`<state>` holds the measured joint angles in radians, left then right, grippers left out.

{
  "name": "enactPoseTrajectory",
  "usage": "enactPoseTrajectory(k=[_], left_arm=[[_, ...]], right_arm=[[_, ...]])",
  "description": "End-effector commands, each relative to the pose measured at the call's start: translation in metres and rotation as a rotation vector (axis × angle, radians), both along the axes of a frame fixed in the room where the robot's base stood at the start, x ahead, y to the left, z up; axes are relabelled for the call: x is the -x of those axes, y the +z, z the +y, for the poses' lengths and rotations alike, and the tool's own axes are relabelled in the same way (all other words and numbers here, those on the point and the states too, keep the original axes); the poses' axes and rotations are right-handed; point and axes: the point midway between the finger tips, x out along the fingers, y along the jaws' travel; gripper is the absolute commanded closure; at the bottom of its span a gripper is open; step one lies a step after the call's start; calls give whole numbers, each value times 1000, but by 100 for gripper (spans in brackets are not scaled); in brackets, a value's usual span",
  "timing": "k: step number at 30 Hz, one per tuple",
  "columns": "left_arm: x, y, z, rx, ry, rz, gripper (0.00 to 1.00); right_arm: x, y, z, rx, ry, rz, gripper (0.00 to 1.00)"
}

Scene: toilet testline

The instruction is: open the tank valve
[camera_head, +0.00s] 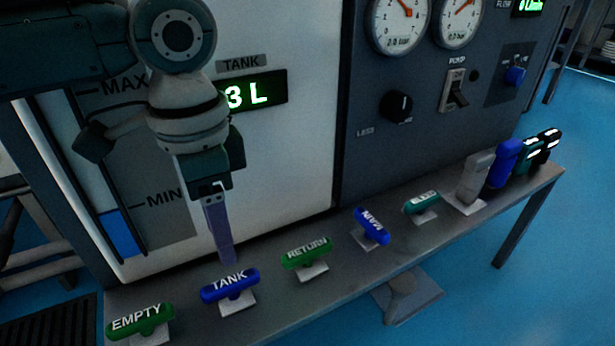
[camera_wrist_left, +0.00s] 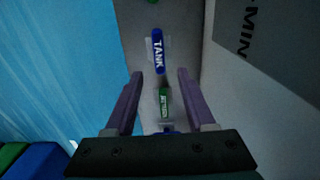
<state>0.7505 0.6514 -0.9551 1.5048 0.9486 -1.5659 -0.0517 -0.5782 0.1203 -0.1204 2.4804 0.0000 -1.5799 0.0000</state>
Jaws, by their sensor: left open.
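The tank valve has a blue handle labelled TANK (camera_head: 230,286) on a pale base on the grey shelf. The handle lies roughly along the shelf's length. My left gripper (camera_head: 224,258) points down just above and behind this handle, with one purple finger clearly visible in the head view. In the left wrist view the gripper (camera_wrist_left: 160,73) is open, its two purple fingers apart with nothing held between them. The TANK handle (camera_wrist_left: 158,52) shows there beyond the fingertips, near the middle. I cannot tell whether a finger touches it. My right gripper is not in view.
The green EMPTY handle (camera_head: 140,321) is to the left; the green RETURN handle (camera_head: 306,251) and blue MAIN handle (camera_head: 371,227) are to the right. The shelf (camera_head: 285,305) is narrow. A panel with gauges (camera_head: 399,22) and a 3 L display (camera_head: 258,93) rises behind it.

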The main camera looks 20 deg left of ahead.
Motion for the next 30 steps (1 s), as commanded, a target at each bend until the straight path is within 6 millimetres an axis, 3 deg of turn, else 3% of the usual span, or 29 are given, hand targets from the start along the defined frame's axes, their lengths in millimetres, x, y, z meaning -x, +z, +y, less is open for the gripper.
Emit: enactPoseTrajectory(k=[1, 6, 12, 24, 30], left_arm=[[1, -16, 0, 0, -1, 1, 45], [1, -51, -1, 1, -2, 1, 45], [0, -78, -1, 1, -2, -1, 45], [0, -84, -1, 1, -2, -1, 45], [0, -84, -1, 1, -2, -1, 66]], right_arm=[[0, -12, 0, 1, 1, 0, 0], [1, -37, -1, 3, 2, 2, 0], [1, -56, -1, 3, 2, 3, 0], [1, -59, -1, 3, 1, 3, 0], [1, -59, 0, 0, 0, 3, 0]])
